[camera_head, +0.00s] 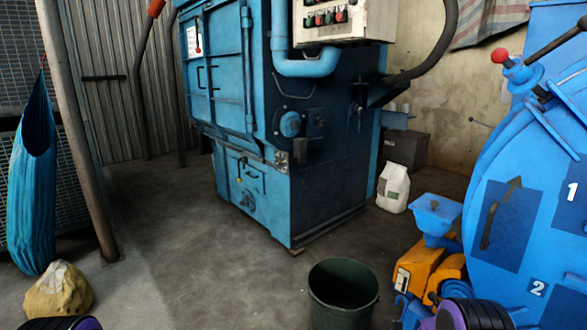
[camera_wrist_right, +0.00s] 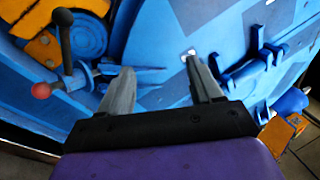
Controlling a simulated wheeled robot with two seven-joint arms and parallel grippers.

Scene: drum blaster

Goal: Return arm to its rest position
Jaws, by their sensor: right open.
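My right gripper (camera_wrist_right: 162,85) shows in the right wrist view with its two grey fingers spread apart and nothing between them. Behind the fingers is the blue drum blaster machine (camera_wrist_right: 150,40). A lever with a red ball knob (camera_wrist_right: 41,90) lies left of the fingers, apart from them. In the head view the blue machine (camera_head: 500,220) stands at the right, with a red-knobbed lever (camera_head: 500,56) at its top. Dark and purple parts of my arms show at the bottom edge. My left gripper is not in view.
A larger blue cabinet machine (camera_head: 330,160) stands at the back centre. A dark green bucket (camera_head: 343,300) is on the floor in front. A white sack (camera_head: 393,188), a tan sack (camera_head: 57,293) and a slanted post (camera_head: 78,130) stand around. Floor at centre left is clear.

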